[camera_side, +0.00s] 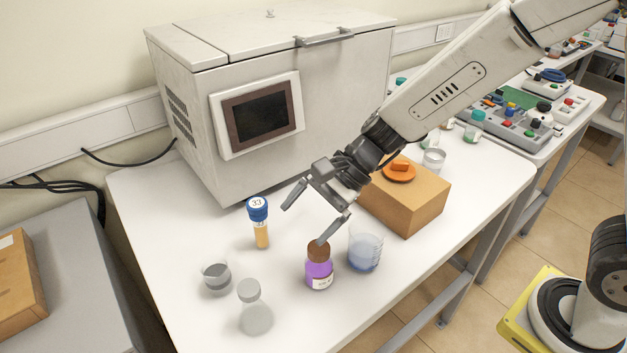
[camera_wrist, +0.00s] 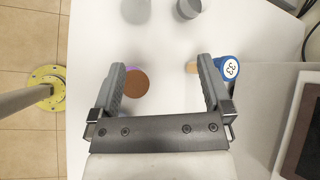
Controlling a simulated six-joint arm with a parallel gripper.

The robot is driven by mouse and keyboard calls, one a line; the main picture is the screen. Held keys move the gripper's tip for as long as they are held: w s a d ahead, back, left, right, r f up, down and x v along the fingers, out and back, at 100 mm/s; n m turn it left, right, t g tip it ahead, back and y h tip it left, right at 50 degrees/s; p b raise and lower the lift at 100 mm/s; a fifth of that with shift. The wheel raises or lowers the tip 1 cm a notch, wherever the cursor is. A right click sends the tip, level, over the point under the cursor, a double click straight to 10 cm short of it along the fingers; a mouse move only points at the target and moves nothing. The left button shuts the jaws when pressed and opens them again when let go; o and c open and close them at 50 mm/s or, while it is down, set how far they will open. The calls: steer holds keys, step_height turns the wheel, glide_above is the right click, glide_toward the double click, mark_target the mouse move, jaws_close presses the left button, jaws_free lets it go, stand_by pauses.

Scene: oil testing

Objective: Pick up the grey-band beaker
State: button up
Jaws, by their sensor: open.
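A small glass beaker with a dark grey band (camera_side: 215,278) stands upright on the white table at the front left in the side view. In the wrist view, a grey round vessel (camera_wrist: 187,9) at the top edge, partly cut off, appears to be this beaker. My gripper (camera_side: 303,225) is open and empty above the table, between the blue-capped tube and the brown-capped bottle, behind and to the right of the beaker. In the wrist view, my gripper (camera_wrist: 161,64) points toward the beaker's side, and nothing is between the fingertips.
A purple bottle with brown cap (camera_side: 319,272) stands under one finger. A tube with blue cap (camera_side: 259,225) is near the other. A clear flask (camera_side: 255,312) stands close to the beaker. A blue-liquid beaker (camera_side: 365,252), cardboard box (camera_side: 410,205) and large machine (camera_side: 350,95) are also there.

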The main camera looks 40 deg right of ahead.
steer(key=w+a+m+t+y, duration=0.3)
steer(key=w+a+m+y, duration=0.1)
steer(key=w+a+m, duration=0.4)
glide_toward(203, 271)
steer(key=shift+w+a+f+m, duration=0.3)
steer(key=shift+w+a+f, duration=0.1)
steer(key=shift+w, duration=0.2)
steer(key=shift+f+x, duration=0.2)
steer(key=shift+x, duration=1.7)
steer(key=shift+f+x, duration=0.15)
steer(key=shift+x, duration=1.75)
steer(key=shift+d, duration=0.15)
steer(key=c, duration=1.2)
steer(key=shift+r, duration=0.1)
step_height(203, 271, up, 10)
